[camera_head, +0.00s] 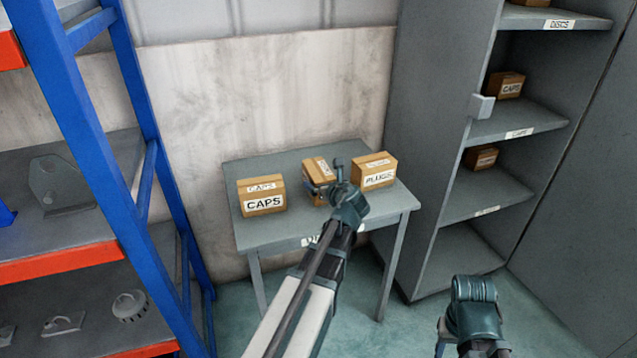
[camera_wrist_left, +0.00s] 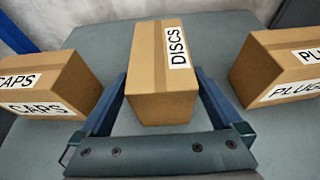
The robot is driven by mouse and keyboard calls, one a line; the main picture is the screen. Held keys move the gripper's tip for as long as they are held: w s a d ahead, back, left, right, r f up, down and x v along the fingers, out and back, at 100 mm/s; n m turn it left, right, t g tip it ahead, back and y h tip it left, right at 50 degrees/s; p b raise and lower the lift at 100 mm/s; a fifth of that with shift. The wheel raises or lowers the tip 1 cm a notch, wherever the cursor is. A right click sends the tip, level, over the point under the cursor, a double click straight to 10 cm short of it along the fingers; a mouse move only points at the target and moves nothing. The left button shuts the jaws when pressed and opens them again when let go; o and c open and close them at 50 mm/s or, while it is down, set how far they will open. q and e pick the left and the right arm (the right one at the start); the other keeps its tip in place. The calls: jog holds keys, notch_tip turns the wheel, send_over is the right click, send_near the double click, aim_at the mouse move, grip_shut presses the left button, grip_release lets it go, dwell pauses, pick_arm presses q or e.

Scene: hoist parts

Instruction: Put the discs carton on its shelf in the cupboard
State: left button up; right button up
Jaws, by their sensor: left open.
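The discs carton (camera_head: 313,168) stands in the middle of the small grey table, partly hidden behind my left gripper (camera_head: 336,180) in the head view. In the left wrist view, the discs carton (camera_wrist_left: 153,85) shows its DISCS label, and the open fingers of my left gripper (camera_wrist_left: 165,100) lie on either side of its near end. The grey cupboard (camera_head: 440,130) stands open at the right. Its upper shelf (camera_head: 575,20) bears a DISCS label, with part of a carton (camera_head: 530,2) on it. My right arm's end (camera_head: 472,310) shows low at the right; its jaw state is unclear.
A caps carton (camera_head: 262,196) and a plugs carton (camera_head: 374,171) flank the discs carton on the table (camera_head: 290,232). Lower cupboard shelves hold a caps carton (camera_head: 506,86) and another carton (camera_head: 481,158). A blue-and-orange rack (camera_head: 145,140) stands at the left.

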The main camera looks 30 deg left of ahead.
aim_at(317, 166)
pick_arm(q)
jog(key=b+x, duration=0.1)
jog(key=x, duration=0.3)
jog(key=shift+w+a+f, duration=0.15)
jog(key=shift+w, duration=0.15)
grip_shut()
dwell(0.3)
jog(key=shift+r+p, duration=0.5)
jog(key=shift+r, duration=0.3)
notch_tip(317, 166, up, 3)
jog(key=p, duration=0.3)
jog(key=s+d, duration=1)
jog(key=d, duration=0.2)
jog(key=shift+s+r+p, duration=0.3)
